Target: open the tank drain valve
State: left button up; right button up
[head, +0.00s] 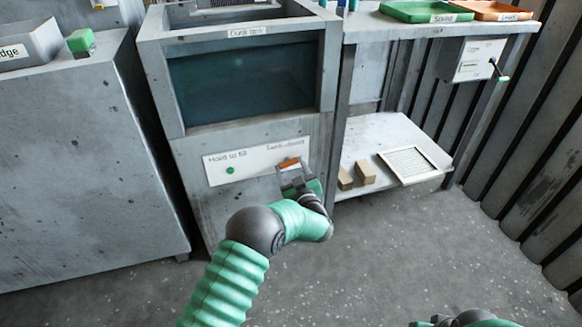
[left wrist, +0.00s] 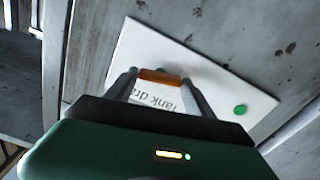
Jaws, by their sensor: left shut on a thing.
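The dunk tank (head: 153,90) has a dark window and a white panel (head: 222,172) on its front. The panel reads "Hold to fill" beside a green button (head: 230,170), and has drain lettering at its right. The drain valve's orange handle (head: 289,163) is at the panel's right part. My left gripper (head: 291,170) is shut on this handle. In the left wrist view the orange handle (left wrist: 160,76) lies across between the two grey fingers, in front of the partly hidden "Tank dra..." lettering. Of my right arm only a piece shows at the bottom edge; its fingers are out of view.
A grey cabinet (head: 80,170) stands at left. At right, a bench has a green tray (head: 425,10), an orange tray (head: 497,9) and a crank box (head: 472,60). Its low shelf (head: 385,135) holds brown blocks (head: 364,173) and a framed sheet (head: 409,164). The floor in front is clear.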

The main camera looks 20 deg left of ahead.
pick_arm(q)
jog(key=n+p, duration=0.1)
jog(key=n, duration=0.2)
jog(key=shift+n, duration=0.4)
jog(key=n, duration=0.3)
jog(key=shift+s+f+n+p, duration=0.1)
jog(key=shift+f+n+p, duration=0.05)
jog(key=shift+n+p, duration=0.2)
jog(key=shift+s+a+f+n, duration=0.1)
jog(key=shift+f+n, duration=0.05)
jog(key=shift+n, duration=1.85)
jog(key=shift+f+n, duration=0.1)
jog(key=shift+n, duration=1.85)
jog(key=o, duration=1.3)
jog(key=shift+o, duration=0.4)
jog(key=shift+r, duration=0.1)
